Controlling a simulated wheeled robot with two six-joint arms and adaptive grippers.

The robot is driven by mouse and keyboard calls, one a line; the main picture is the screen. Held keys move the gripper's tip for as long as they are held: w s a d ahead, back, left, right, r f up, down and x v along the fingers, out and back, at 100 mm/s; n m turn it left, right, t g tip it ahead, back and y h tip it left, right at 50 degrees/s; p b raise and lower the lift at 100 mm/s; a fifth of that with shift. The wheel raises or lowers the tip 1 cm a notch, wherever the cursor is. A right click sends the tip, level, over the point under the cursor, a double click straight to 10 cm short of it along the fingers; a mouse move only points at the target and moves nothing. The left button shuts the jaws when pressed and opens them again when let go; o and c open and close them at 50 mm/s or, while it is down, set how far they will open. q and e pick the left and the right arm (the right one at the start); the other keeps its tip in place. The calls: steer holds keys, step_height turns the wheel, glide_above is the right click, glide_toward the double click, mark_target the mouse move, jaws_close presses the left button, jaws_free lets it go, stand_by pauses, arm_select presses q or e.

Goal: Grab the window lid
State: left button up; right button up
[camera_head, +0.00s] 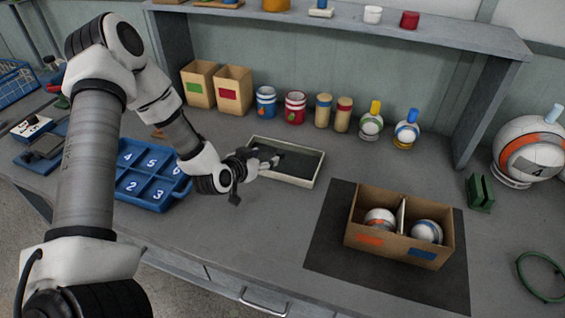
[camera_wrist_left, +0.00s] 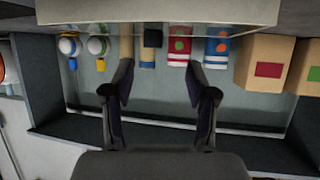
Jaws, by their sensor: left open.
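A shallow cream-rimmed rectangle with a dark inner panel, which looks like the window lid (camera_head: 318,171), lies flat on the grey bench in the middle of the head view. My left gripper (camera_head: 268,160) is at its left end, fingers apart, with nothing seen between them. In the left wrist view the open fingers (camera_wrist_left: 160,78) show in front, and a cream edge (camera_wrist_left: 160,10), probably the lid's rim, crosses the top. Whether the fingers touch the rim cannot be told. My right gripper is not in view.
A blue numbered tray (camera_head: 150,196) lies left of the gripper. Cardboard boxes (camera_head: 233,90), cans and bottles line the back. A divided cardboard box (camera_head: 388,248) with two balls stands on a dark mat (camera_head: 326,240) at right. Bench in front of the lid is clear.

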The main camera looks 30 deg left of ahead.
mark_target(279, 153)
arm_select(q)
steer(key=x, duration=0.4)
steer(key=d+x, duration=0.1)
steer(key=x, duration=0.1)
steer(key=shift+w, duration=0.25)
steer(key=shift+w+f, duration=0.25)
steer(key=shift+w, duration=0.05)
steer(key=shift+s+r, duration=0.1)
jaws_close()
